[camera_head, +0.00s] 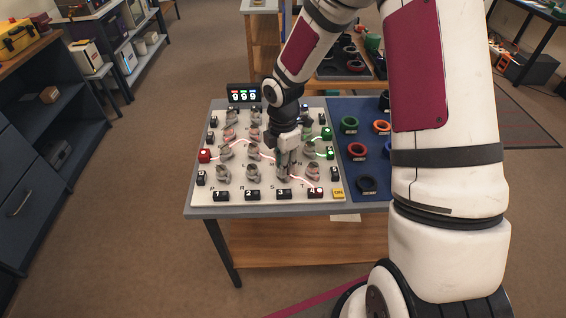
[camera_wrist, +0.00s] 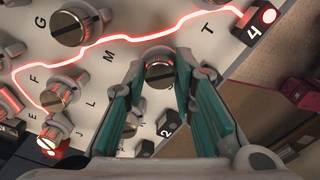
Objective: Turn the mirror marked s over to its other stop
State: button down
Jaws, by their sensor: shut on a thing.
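The board (camera_head: 205,188) carries rows of small turnable mirrors with letters beside them. The mirror marked s (camera_head: 283,174) is in the front row, above the letter S and largely covered by my gripper (camera_head: 285,164). In the wrist view, a round slotted mirror knob (camera_wrist: 159,75) sits between the fingertips of my gripper (camera_wrist: 160,68). The teal-padded fingers are closed on its sides. Its own letter is hidden in that view, and which stop it rests at cannot be told.
A red beam (camera_wrist: 150,38) crosses the board to the lit box 4 (camera_wrist: 255,25). Neighbouring mirrors stand close by, including one near G (camera_wrist: 72,25). A blue mat (camera_head: 350,185) with coloured rings lies at the right. A display (camera_head: 243,95) stands at the back.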

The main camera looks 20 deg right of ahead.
jog(key=m, duration=0.4)
jog(key=shift+m, duration=0.3)
jog(key=m, duration=0.4)
jog(key=shift+m, duration=0.4)
jog(key=m, duration=0.4)
jog(key=shift+m, duration=2.3)
jog(key=c, duration=1.3)
grip_release()
jog(key=shift+c, duration=0.2)
